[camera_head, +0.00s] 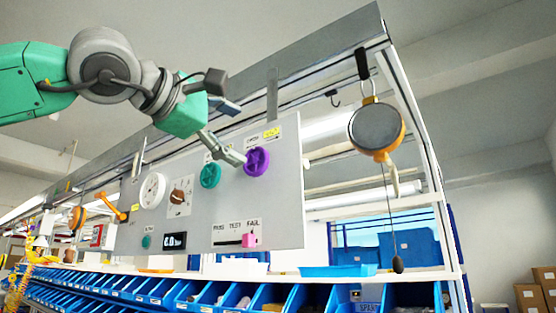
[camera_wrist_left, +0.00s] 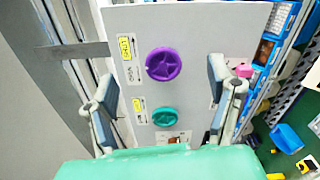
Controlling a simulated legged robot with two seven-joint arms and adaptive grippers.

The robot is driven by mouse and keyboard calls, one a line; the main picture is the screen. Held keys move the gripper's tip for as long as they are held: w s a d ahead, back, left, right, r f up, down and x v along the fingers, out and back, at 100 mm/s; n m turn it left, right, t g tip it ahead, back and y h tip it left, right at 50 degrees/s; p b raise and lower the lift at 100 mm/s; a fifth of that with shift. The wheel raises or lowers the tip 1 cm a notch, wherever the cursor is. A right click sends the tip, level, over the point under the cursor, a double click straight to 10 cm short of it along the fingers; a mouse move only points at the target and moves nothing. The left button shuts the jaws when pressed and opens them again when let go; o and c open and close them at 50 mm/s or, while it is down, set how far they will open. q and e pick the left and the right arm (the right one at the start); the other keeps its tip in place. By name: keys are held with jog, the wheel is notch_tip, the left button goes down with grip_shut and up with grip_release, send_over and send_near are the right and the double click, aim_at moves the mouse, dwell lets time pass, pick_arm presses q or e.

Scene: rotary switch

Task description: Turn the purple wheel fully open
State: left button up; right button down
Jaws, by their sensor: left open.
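The purple wheel (camera_head: 257,161) is mounted on the upper right part of a grey panel (camera_head: 285,205). In the left wrist view the purple wheel (camera_wrist_left: 163,64) shows whole, between and beyond the fingertips, with a yellow-marked label beside it. My left gripper (camera_head: 229,132) is open and empty in front of the panel, up and left of the purple wheel in the head view. Its two spread fingers also show in the left wrist view (camera_wrist_left: 162,85). Neither finger visibly grips the wheel; whether the lower one touches it I cannot tell. My right gripper is out of view.
A teal wheel (camera_head: 210,175) sits beside the purple one, with a white dial (camera_head: 153,190), a brown knob (camera_head: 179,197) and a pink slider (camera_head: 250,240) on the panel. An orange-rimmed round device (camera_head: 376,128) hangs at right. Blue bins (camera_head: 270,296) line the shelf below.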

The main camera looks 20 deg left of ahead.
aim_at(257, 160)
pick_arm(q)
jog(key=w+a+p, duration=0.2)
jog(key=w+a, duration=0.2)
jog(key=w, duration=0.6)
jog(key=d, duration=0.2)
jog(key=w+d, duration=0.1)
jog(key=d, duration=0.3)
jog(key=shift+w+d+f, duration=0.15)
jog(key=shift+w+d, duration=0.05)
jog(key=shift+w, duration=0.05)
jog(key=shift+s+d, duration=0.15)
jog(key=shift+w+a+f, duration=0.1)
jog(key=shift+w+a, duration=0.05)
jog(key=shift+a, duration=0.45)
jog(key=shift+w+a, duration=0.1)
jog(key=shift+a, duration=0.45)
jog(key=c, duration=1.2)
jog(key=shift+w+a+f, duration=0.1)
jog(key=shift+w+a, duration=0.05)
jog(key=shift+a, duration=0.1)
jog(key=shift+d, duration=0.25)
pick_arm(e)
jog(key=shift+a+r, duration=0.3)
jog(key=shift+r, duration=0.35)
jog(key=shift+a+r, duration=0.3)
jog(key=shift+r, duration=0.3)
